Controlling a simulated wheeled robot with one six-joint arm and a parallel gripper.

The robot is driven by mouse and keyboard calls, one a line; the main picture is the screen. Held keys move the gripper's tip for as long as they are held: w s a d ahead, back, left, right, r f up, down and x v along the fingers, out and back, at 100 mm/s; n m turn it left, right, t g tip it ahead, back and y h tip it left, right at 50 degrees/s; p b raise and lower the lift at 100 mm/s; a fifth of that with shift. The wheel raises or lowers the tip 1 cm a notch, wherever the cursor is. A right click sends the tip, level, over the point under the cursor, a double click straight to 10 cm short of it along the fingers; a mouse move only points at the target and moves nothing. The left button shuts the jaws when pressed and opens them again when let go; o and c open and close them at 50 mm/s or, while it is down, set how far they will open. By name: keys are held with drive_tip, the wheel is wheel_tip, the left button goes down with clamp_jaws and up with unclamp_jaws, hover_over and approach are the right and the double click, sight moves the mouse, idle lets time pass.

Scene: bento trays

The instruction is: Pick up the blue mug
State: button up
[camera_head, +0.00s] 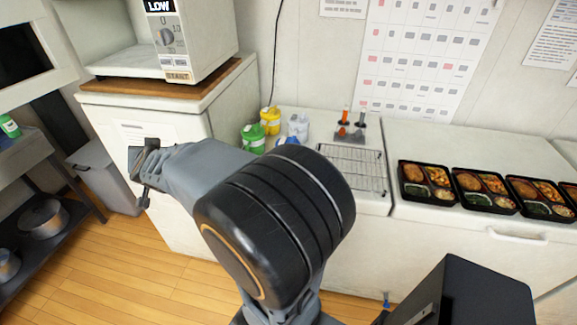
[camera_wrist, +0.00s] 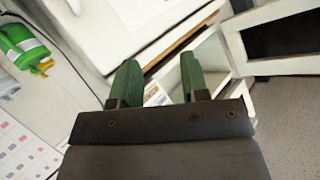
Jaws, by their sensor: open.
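A small blue-and-white item (camera_head: 287,138) shows at the back of the counter, just above my arm in the head view. My arm hides most of it, so I cannot tell whether it is the blue mug. No other blue mug is clear in either view. My gripper (camera_head: 146,168) is at the left, in front of the white cabinet, well left of that item. In the wrist view my gripper's two green fingers (camera_wrist: 160,82) are apart with nothing held between them.
Green (camera_head: 252,138), yellow (camera_head: 270,121) and whitish (camera_head: 298,126) containers stand close together on the counter. A wire rack (camera_head: 352,168) and several bento trays (camera_head: 427,181) lie to the right. A microwave (camera_head: 205,38) stands on the cabinet (camera_head: 165,125) at left.

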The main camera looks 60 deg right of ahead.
drive_tip(key=s+d+f+m+g+h+b, duration=0.2)
drive_tip(key=d+f+m+g+h, duration=0.4)
drive_tip(key=d, duration=0.6)
drive_tip(key=s+d+f+m+g+b, duration=0.1)
drive_tip(key=s+d+f+m+g, duration=0.1)
drive_tip(key=s+d+f+g, duration=0.1)
drive_tip(key=s+d+f+m+g+b, duration=0.1)
drive_tip(key=s+d+f+m+g, duration=0.1)
drive_tip(key=s+d+f+g, duration=0.2)
drive_tip(key=s+d+f+m+g+h+b, duration=0.1)
drive_tip(key=s+d+f+m+g, duration=0.1)
drive_tip(key=s+d+f+g, duration=0.2)
drive_tip(key=shift+s+d+f+m, duration=0.2)
drive_tip(key=shift+s+d+f, duration=0.3)
drive_tip(key=shift+s, duration=0.3)
drive_tip(key=shift+s+d+f+m, duration=0.25)
drive_tip(key=shift+s+d, duration=0.35)
drive_tip(key=shift+s, duration=0.15)
drive_tip(key=shift+x, duration=2.95)
drive_tip(key=shift+s+a+f, duration=0.1)
clamp_jaws()
